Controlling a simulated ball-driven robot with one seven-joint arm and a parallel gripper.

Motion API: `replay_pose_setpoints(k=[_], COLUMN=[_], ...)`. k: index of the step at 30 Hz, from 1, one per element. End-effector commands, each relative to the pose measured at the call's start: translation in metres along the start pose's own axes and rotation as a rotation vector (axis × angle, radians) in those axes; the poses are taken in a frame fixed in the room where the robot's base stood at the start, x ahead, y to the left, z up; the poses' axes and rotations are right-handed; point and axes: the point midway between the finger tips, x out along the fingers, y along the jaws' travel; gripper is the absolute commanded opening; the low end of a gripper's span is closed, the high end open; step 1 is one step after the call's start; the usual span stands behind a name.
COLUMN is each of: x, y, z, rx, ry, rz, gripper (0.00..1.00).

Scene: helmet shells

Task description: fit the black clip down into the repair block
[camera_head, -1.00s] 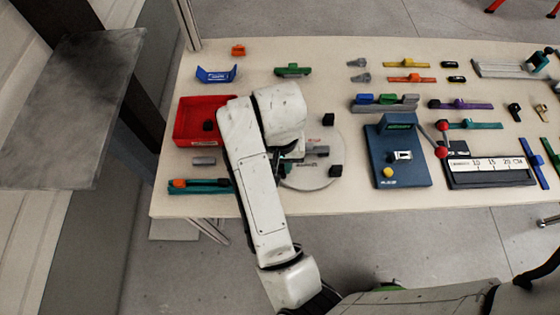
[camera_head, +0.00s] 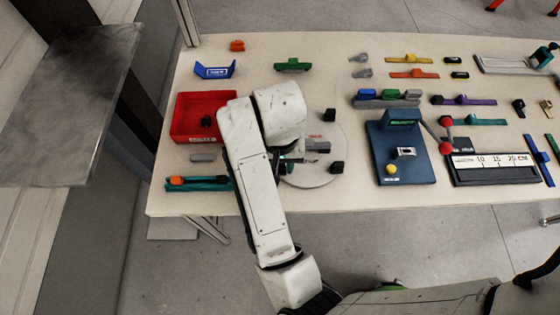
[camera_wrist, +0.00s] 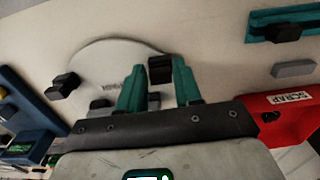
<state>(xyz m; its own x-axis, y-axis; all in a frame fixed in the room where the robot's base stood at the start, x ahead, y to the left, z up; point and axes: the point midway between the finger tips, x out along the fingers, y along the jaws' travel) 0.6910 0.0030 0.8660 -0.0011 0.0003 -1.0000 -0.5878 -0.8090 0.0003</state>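The grey repair block (camera_head: 318,146) lies on a pale round plate (camera_head: 310,178), and its left part is hidden by my arm. In the wrist view the grey block (camera_wrist: 100,104) runs behind my teal fingers. My gripper (camera_wrist: 157,72) points down over the plate. A black clip (camera_wrist: 160,69) shows between the fingertips, against or very near the right finger, with a thin pale gap to the left finger. My gripper looks open around it. My arm hides this clip in the head view. Whether the clip touches the block cannot be told.
Other black pieces sit at the plate's edge (camera_head: 330,115) (camera_head: 336,168). A red scrap bin (camera_head: 208,139) holds a black piece at left. A blue fixture (camera_head: 405,178) stands at right. A teal holder (camera_head: 205,185) and a loose grey bar (camera_head: 204,157) are at lower left.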

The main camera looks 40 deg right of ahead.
Motion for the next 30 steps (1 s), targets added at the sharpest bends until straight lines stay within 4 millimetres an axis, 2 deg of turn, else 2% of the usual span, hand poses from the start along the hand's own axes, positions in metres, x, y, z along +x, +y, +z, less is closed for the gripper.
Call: replay_pose_setpoints(k=[1,6,13,16,30], x=[0.0,0.0,-0.001,-0.008,-0.089], y=[0.0,0.0,0.0,-0.001,-0.001], z=[0.0,0.0,0.0,0.0,0.0], rx=[0.0,0.0,0.0,0.001,0.004], ry=[0.0,0.0,0.0,0.0,-0.001], rz=[0.0,0.0,0.0,-0.003,-0.005], gripper=[0.39,0.54,0.54,0.54,0.54])
